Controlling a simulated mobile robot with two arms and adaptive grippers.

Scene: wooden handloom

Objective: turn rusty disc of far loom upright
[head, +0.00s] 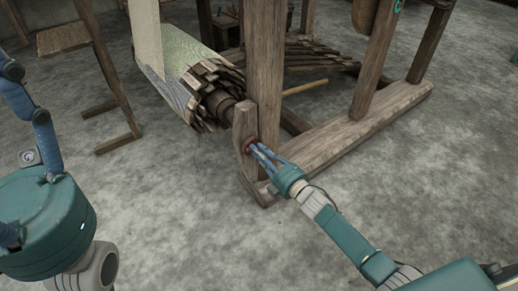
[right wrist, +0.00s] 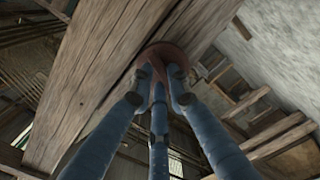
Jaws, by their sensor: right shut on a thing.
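The rusty disc (head: 250,145) is a small reddish-brown round piece on the side of the loom's wooden post (head: 265,75), near a flat upright wooden piece (head: 244,128). In the right wrist view the disc (right wrist: 163,58) lies against a wooden beam (right wrist: 95,75). My right gripper (head: 257,149) has its blue fingers closed around the disc's edge, and they cover part of it. In the right wrist view the fingertips (right wrist: 160,75) touch the disc. How the disc is turned is hard to tell. My left gripper is not in the head view; only part of my left arm shows.
The loom's slatted roller (head: 205,90) with cloth lies left of the post. A wooden foot beam (head: 350,138) runs to the right along the floor. A wooden stand (head: 85,60) is at the upper left. The grey floor in front is clear.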

